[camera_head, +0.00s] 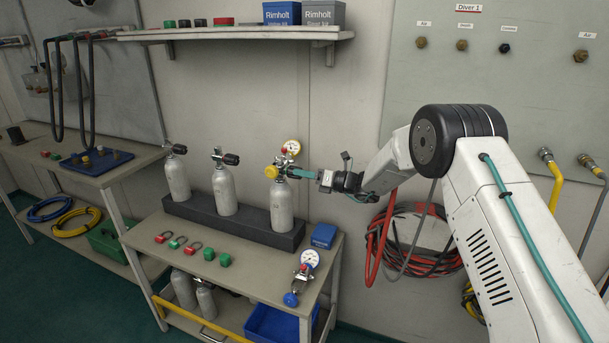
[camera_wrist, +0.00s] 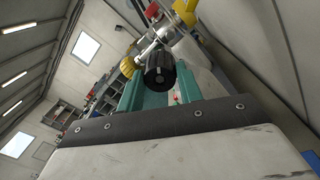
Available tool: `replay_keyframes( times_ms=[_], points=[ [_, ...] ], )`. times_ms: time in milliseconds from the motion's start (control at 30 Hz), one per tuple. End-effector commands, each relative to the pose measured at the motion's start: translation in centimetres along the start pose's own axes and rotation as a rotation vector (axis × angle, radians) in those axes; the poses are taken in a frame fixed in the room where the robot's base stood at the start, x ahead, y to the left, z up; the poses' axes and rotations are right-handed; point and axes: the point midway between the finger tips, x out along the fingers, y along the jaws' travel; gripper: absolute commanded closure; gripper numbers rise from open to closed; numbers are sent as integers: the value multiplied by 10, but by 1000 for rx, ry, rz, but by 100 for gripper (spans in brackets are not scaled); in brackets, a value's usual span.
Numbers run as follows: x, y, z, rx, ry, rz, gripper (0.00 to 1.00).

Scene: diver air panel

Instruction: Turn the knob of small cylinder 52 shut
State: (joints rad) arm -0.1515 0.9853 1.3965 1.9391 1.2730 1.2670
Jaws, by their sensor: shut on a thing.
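Three grey cylinders stand upright in a black rack (camera_head: 245,231): left (camera_head: 177,182), middle (camera_head: 225,190) and right (camera_head: 284,206). No number is readable, so I cannot tell which is 52. My gripper (camera_head: 291,172), with teal fingers, is at the valve of the right cylinder. In the wrist view its fingers are shut on a ribbed black knob (camera_wrist: 160,70), one on each side. The head view hides this knob behind the fingers. The right cylinder also carries a gauge (camera_head: 291,147) and a yellow knob (camera_head: 271,171). The left and middle cylinders have black knobs.
On the cart top (camera_head: 205,278) lie small red and green parts, a blue box (camera_head: 323,236) and another gauge assembly (camera_head: 309,260). A shelf (camera_head: 240,35) runs above. Red hoses (camera_head: 372,240) hang on the wall below my arm.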

Motion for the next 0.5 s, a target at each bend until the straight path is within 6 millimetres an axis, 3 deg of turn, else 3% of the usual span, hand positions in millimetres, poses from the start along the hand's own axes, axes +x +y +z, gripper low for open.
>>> replay_keyframes(
  times_ms=[500],
  points=[
    [0, -1, -2, 485, -18, -3, 87]
  ],
)
